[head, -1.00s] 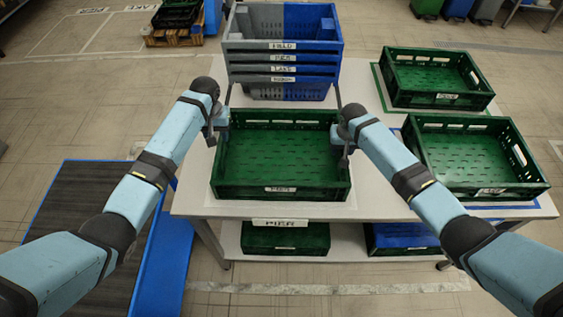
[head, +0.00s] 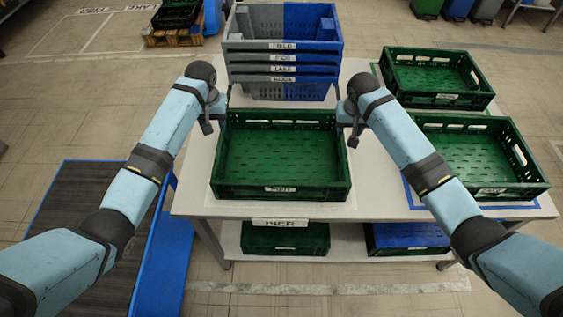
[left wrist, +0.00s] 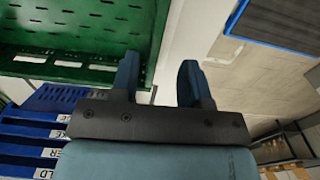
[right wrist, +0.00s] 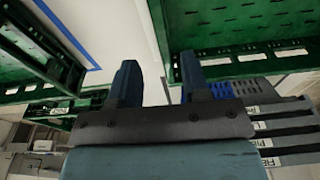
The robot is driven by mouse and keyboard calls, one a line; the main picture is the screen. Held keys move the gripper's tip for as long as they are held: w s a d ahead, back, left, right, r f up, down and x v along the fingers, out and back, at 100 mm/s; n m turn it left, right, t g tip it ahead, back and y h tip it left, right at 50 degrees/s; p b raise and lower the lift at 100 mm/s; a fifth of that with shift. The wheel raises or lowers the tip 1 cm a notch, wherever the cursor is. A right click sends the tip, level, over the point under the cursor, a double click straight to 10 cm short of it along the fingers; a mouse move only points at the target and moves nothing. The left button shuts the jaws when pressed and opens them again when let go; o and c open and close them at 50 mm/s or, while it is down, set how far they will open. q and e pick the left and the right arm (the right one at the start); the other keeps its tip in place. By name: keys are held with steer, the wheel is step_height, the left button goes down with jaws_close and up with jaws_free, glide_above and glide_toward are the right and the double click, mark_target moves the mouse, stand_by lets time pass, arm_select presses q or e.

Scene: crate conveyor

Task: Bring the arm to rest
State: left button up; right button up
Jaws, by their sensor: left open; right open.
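My left gripper (head: 214,115) is by the left end of the empty green crate (head: 281,191) in the middle of the table. In the left wrist view its two fingers (left wrist: 160,82) stand apart with nothing between them, close to the crate's wall (left wrist: 150,45). My right gripper (head: 352,128) is by the right end of the same crate. In the right wrist view its fingers (right wrist: 160,82) are apart and empty, beside a green crate wall. Whether either gripper touches the crate I cannot tell.
Stacked grey and blue crates (head: 284,52) stand behind the middle crate. Two more green crates (head: 440,97) (head: 490,189) sit at the right of the table (head: 366,207). A dark conveyor (head: 85,235) lies at the left.

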steer(key=shift+s+r, duration=0.1)
steer(key=shift+r, duration=0.5)
